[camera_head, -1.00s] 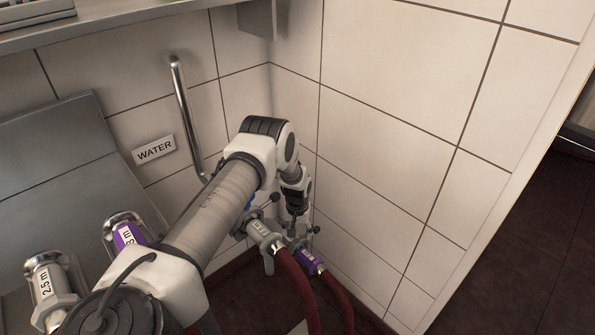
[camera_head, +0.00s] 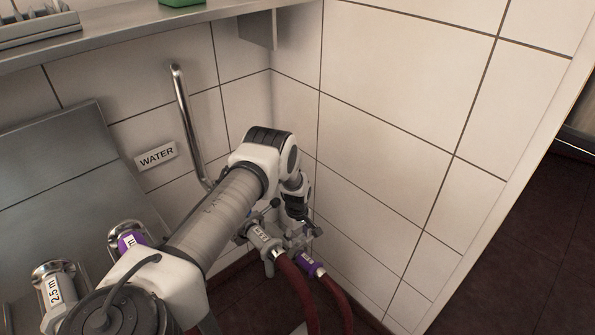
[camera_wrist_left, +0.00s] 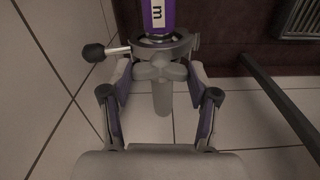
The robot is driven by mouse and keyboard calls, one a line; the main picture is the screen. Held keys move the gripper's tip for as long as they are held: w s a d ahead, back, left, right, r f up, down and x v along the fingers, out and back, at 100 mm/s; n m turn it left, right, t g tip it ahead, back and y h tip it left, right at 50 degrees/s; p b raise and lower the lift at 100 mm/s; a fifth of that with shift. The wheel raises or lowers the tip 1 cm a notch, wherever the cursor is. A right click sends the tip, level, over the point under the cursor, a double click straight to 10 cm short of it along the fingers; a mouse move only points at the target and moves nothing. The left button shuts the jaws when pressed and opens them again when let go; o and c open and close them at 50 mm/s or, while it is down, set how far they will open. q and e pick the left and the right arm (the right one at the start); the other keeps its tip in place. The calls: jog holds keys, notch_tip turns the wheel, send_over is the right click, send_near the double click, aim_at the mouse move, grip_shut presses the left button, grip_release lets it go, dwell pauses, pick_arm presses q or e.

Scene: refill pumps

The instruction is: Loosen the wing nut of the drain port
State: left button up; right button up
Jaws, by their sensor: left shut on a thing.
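The wing nut (camera_wrist_left: 160,70) is grey with rounded lobes. In the left wrist view it sits below a ring-shaped metal fitting, under a purple-banded coupling (camera_wrist_left: 157,15) with a white label. My left gripper (camera_wrist_left: 160,76) has one finger on each side of the wing nut and is shut on it. A grey stem points from the nut toward my palm. In the head view my left gripper (camera_head: 300,225) reaches down into the wall corner by the hose couplings, and the nut itself cannot be made out there. My right gripper is not in view.
A black-knobbed lever (camera_wrist_left: 95,52) sticks out left of the nut. In the head view, a grey coupling (camera_head: 262,238) and the purple one (camera_head: 311,267) carry dark red hoses. Tiled walls close in behind and to the right. A vertical metal pipe (camera_head: 186,120) stands behind my arm.

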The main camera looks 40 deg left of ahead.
aim_at(297, 237)
pick_arm(q)
jog(key=shift+n, duration=0.6)
jog(key=o, duration=1.2)
jog(key=shift+c, duration=0.2)
jog(key=shift+r, duration=0.1)
notch_tip(297, 237, up, 12)
